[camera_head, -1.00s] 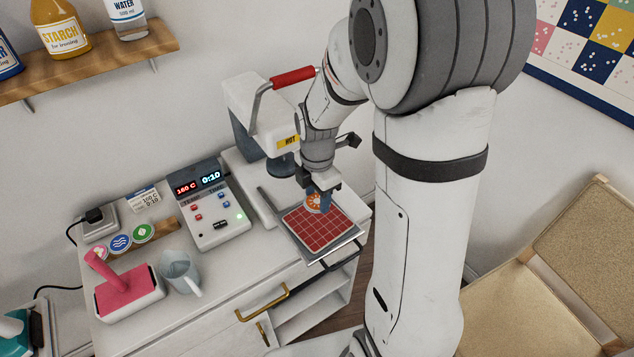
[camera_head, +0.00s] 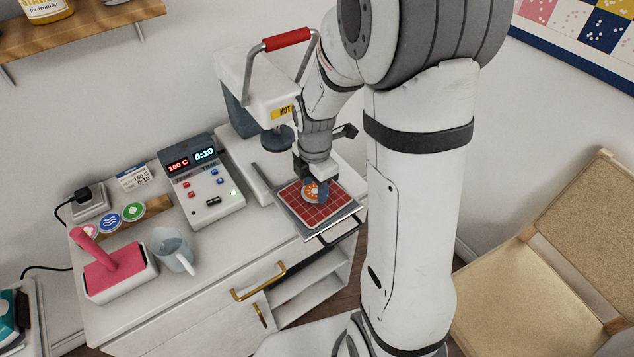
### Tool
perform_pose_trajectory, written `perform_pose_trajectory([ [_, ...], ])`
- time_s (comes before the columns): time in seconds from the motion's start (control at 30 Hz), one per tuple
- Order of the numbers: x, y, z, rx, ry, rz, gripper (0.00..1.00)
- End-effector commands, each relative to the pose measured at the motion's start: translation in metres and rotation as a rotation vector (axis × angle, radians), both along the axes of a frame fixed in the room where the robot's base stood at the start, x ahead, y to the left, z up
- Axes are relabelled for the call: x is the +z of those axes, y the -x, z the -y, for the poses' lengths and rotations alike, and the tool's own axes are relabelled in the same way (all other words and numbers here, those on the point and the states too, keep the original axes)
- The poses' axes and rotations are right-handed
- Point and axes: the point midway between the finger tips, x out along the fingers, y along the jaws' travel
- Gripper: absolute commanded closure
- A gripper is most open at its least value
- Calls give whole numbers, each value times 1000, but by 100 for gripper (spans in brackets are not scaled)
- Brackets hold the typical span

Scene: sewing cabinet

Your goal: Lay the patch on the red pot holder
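The red pot holder (camera_head: 318,211) with a pale grid lies flat on the grey tray of the press. The patch (camera_head: 310,193), round, orange and white, is over the far part of the pot holder. My gripper (camera_head: 321,192) is pointing down at the patch's right side, with its dark fingertips at the patch's edge. It appears shut on the patch. The fingers hide part of the patch. I cannot tell whether the patch touches the cloth.
The press (camera_head: 255,92), with a red handle and a HOT label, stands just behind the tray. A control box (camera_head: 200,185) showing 160 C and 0:10 stands left.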

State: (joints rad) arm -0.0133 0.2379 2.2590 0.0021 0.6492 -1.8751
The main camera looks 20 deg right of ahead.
Motion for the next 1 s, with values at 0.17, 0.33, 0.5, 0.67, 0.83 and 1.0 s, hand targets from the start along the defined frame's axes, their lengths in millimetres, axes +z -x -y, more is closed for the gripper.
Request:
perform_pose_trajectory([
  [0.17, 0, 0, 0, -1, 0, 0, 41],
  [0.33, 0, 0, 0, -1, 0, 0, 30],
  [0.5, 0, 0, 1, -1, 0, 0, 30],
  [0.67, 11, -1, 1, -1, 0, 2, 30],
  [0.83, 40, -2, 1, -1, 0, 5, 30],
  [1.0, 66, -2, 0, -1, 0, 2, 30],
])
